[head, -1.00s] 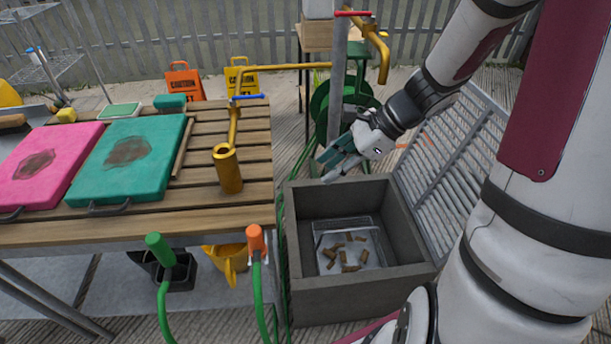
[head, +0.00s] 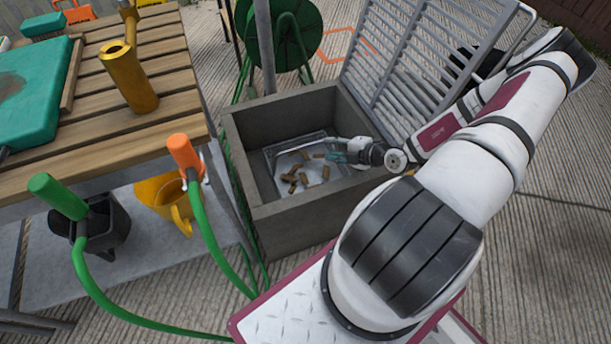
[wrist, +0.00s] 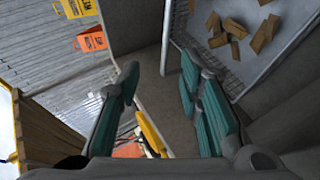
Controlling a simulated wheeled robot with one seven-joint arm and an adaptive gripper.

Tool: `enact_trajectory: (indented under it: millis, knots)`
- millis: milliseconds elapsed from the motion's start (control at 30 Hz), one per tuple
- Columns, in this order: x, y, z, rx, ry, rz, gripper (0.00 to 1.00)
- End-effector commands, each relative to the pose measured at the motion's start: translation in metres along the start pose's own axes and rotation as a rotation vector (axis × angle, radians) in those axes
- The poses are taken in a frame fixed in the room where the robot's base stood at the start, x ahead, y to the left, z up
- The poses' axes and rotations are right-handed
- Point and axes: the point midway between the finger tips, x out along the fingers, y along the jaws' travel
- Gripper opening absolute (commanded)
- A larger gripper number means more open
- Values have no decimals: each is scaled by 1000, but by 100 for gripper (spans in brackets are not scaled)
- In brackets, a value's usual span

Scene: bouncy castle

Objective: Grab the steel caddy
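The steel caddy (head: 276,164) is a shallow, square, see-through metal basket. It sits on the floor of a grey open box (head: 285,222) and holds several brown pieces. My gripper (head: 333,150) is inside the box, at the caddy's right side in the head view. In the wrist view my gripper (wrist: 160,88) is open, with its teal fingers well apart. There the caddy (wrist: 262,72) is at the upper right, beyond the right finger. I see nothing held between the fingers. Whether a finger touches the caddy rim I cannot tell.
A slatted grey lid (head: 400,60) leans up behind the box. A slatted wooden table (head: 150,130) stands left, with a brass cylinder (head: 128,78) on it. Green hoses (head: 205,235) run beside the box. A yellow bucket (head: 165,200) and a dark bucket (head: 103,228) stand under the table.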

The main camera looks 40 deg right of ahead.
Motion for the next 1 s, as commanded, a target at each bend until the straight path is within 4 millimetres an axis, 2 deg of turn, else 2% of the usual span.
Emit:
enact_trajectory:
  millis: [33, 167, 500, 867, 1000]
  knots:
    - [3, -6, 2, 32, -9, 2, 33]
    - [15, -11, 3, 60, -15, 3, 33]
    - [76, -12, 4, 55, -14, 1, 33]
    - [96, -11, 6, 54, -15, 2, 33]
    - [112, -13, 8, 53, -15, 2, 33]
